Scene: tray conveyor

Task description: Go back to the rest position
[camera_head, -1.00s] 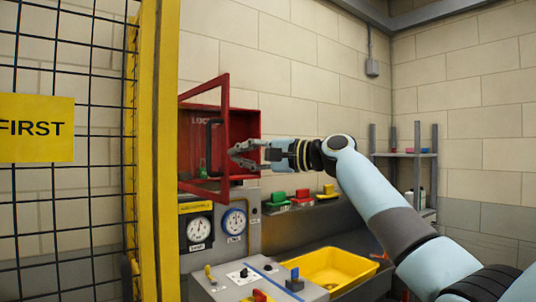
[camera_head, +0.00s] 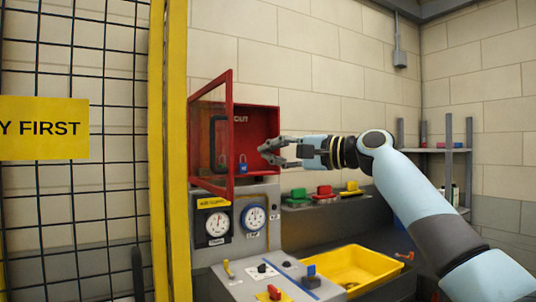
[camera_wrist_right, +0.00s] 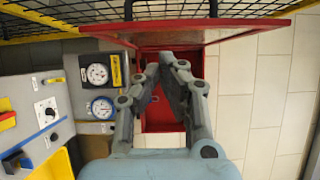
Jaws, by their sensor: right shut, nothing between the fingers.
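My right gripper (camera_head: 266,152) is shut and empty, just in front of the right side of the open red wall box (camera_head: 262,118). In the right wrist view my gripper (camera_wrist_right: 166,68) has its fingertips close together, with the red box (camera_wrist_right: 160,122) behind them. The box's red-framed door (camera_head: 229,130) with a clear pane stands swung out on the left. A black handle shows through the pane. A blue padlock (camera_head: 243,167) shows low in the box. My left gripper is in neither view.
A yellow post (camera_head: 170,150) and a black mesh fence (camera_head: 70,210) stand at left. Below the box are two gauges (camera_head: 217,225) and a control panel. A yellow tray (camera_head: 362,268) lies to the right. Red, green and yellow blocks (camera_head: 325,191) sit on a ledge.

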